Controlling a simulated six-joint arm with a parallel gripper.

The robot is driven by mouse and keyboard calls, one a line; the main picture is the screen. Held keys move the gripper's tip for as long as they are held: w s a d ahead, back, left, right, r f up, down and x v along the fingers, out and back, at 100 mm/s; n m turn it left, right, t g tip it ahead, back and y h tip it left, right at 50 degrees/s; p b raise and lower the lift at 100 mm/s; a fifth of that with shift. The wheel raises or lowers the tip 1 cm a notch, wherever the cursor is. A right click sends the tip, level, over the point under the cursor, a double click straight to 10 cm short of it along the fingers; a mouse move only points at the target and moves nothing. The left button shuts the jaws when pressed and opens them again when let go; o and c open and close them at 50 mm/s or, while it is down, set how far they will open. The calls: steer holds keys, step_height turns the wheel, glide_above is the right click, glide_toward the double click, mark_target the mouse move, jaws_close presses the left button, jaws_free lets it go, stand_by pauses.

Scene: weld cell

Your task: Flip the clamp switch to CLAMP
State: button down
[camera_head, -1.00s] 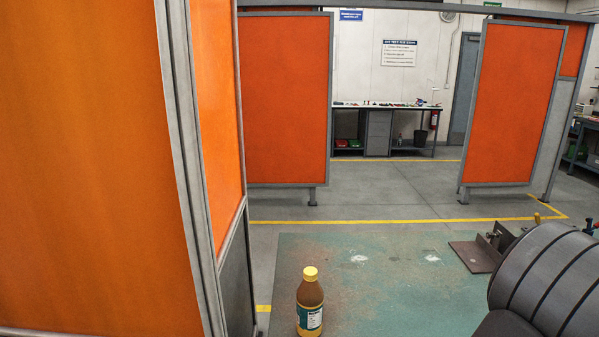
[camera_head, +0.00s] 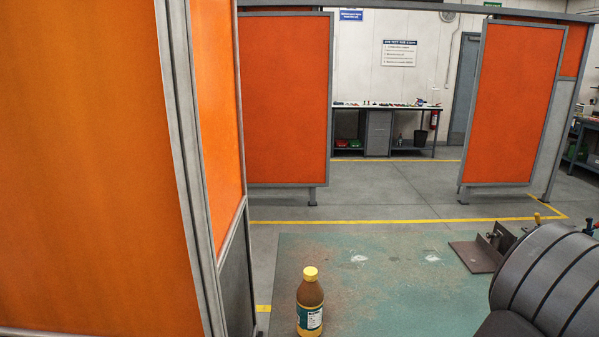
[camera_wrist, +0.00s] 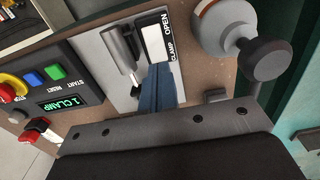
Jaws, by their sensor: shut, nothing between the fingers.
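In the wrist view the clamp switch (camera_wrist: 117,45) is a grey lever on a light metal plate (camera_wrist: 92,50). A label (camera_wrist: 157,38) beside it reads OPEN at its upper end and CLAMP at its lower end. My gripper (camera_wrist: 157,72) shows as blue-grey fingers, shut and empty, just right of the lever's lower end. Whether they touch the lever I cannot tell. A small green display (camera_wrist: 62,104) on the control box reads "1 CLAMP". In the head view neither the switch nor the fingers can be made out.
The control box has a red stop button (camera_wrist: 12,86) on yellow and blue and green buttons (camera_wrist: 54,72). A round black knob (camera_wrist: 265,59) is right of the switch. In the head view a yellow-capped bottle (camera_head: 310,305) and a steel angle piece (camera_head: 476,256) are on the green table (camera_head: 385,290).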

steer(key=shift+f, duration=0.85)
steer(key=shift+r, duration=3.55)
steer(key=shift+f, duration=0.1)
step_height(320, 180, down, 7)
steer(key=shift+r, duration=0.1)
steer(key=shift+r, duration=0.1)
